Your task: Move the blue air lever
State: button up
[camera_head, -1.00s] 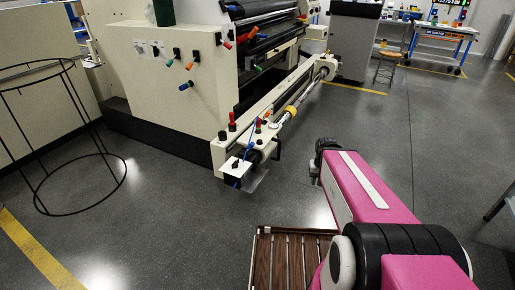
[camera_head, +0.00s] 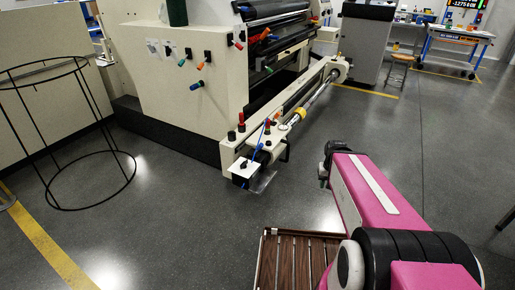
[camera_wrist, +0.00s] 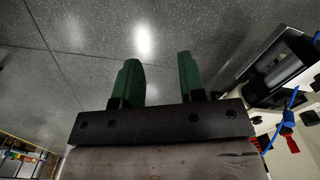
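A thin blue lever (camera_head: 260,145) stands slanted at the near end of the machine's long side rail, beside red knobs and above a small white-topped box. Blue also shows at the right edge of the wrist view (camera_wrist: 291,102), next to a red part. My gripper (camera_wrist: 160,78) has two green fingers set well apart with only grey floor between them; it is open and empty. In the head view my gripper (camera_head: 323,176) is mostly hidden behind my pink arm, to the right of the rail end and apart from the lever.
The cream machine (camera_head: 180,75) carries several coloured knobs. A black wire ring stand (camera_head: 70,207) is on the left. A wooden slatted rack (camera_head: 265,262) lies at the bottom. A stool (camera_head: 398,68) and blue workbench (camera_head: 455,48) are at the back. Floor between arm and rail is clear.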

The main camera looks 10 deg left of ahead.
jog(key=shift+c, duration=0.3)
jog(key=shift+w, duration=0.1)
jog(key=c, duration=0.5)
jog(key=w+f+n+t, duration=0.1)
jog(key=w+f+t, duration=0.1)
jog(key=w, duration=0.3)
jog(key=w+f+n+t, duration=0.2)
jog(key=w+t, duration=0.1)
jog(key=w, duration=0.3)
jog(key=w+f+n+t+h, duration=0.1)
jog(key=w+f+t, duration=0.1)
jog(key=w, duration=0.3)
jog(key=shift+w+a+f+n+t, duration=0.2)
jog(key=shift+w+n+t, duration=0.1)
jog(key=shift+n, duration=0.1)
grip_shut()
jog(key=w+a+f+n+t+y, duration=0.2)
jog(key=w+a+n+t, duration=0.35)
jog(key=w, duration=0.25)
jog(key=n+y, duration=1.7)
jog(key=y, duration=0.1)
send_near(258, 149)
jog(key=w+a+r, duration=0.3)
jog(key=w, duration=0.1)
jog(key=shift+w+a+r, duration=0.15)
jog(key=shift+a+r, duration=0.1)
jog(key=shift+r, duration=0.15)
